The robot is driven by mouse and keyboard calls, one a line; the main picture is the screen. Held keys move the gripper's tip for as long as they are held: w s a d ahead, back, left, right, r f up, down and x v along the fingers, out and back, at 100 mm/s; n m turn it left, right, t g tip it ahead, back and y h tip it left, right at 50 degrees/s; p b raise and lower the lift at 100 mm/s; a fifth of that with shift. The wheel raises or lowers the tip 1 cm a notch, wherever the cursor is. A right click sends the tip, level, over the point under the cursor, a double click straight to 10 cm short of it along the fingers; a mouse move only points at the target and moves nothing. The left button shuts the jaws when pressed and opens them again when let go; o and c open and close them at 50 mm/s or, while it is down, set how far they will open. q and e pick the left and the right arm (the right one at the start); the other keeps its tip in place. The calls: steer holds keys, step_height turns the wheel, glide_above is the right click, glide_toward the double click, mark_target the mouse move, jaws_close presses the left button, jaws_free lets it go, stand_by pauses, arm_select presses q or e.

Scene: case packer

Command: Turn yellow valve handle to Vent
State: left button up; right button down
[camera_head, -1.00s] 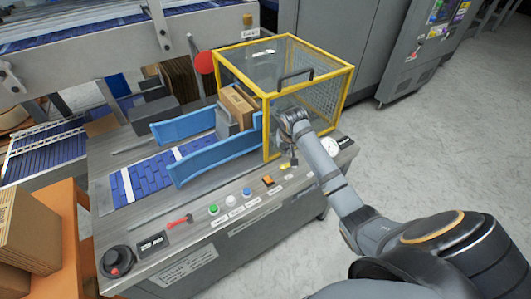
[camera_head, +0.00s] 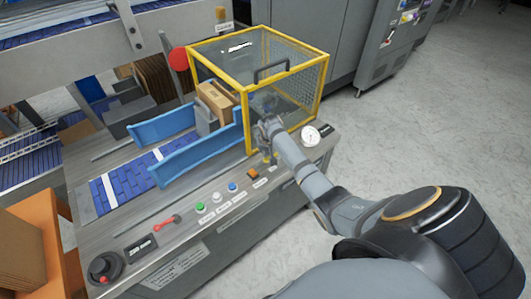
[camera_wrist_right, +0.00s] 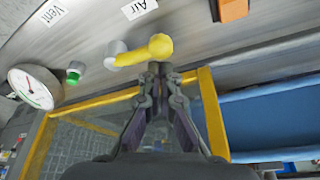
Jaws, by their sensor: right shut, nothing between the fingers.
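The yellow valve handle (camera_wrist_right: 159,46) shows in the wrist view on the grey panel, attached to a pale round hub (camera_wrist_right: 116,53). It points right from the hub, away from the white "Vent" label (camera_wrist_right: 56,13) at upper left. The "Air" label (camera_wrist_right: 139,8) is just above it. My right gripper (camera_wrist_right: 161,70) is shut and empty, its tips close to the handle; I cannot tell whether they touch it. In the head view the right gripper (camera_head: 267,148) is low over the panel's front edge and mostly hides the handle. My left gripper is not in view.
A yellow-framed clear guard (camera_head: 318,101) stands right behind my right gripper. A round gauge (camera_head: 310,136) is to its right. Floor at right is clear.

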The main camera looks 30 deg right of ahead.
steer(key=shift+w+f, duration=0.15)
steer(key=shift+f, duration=0.2)
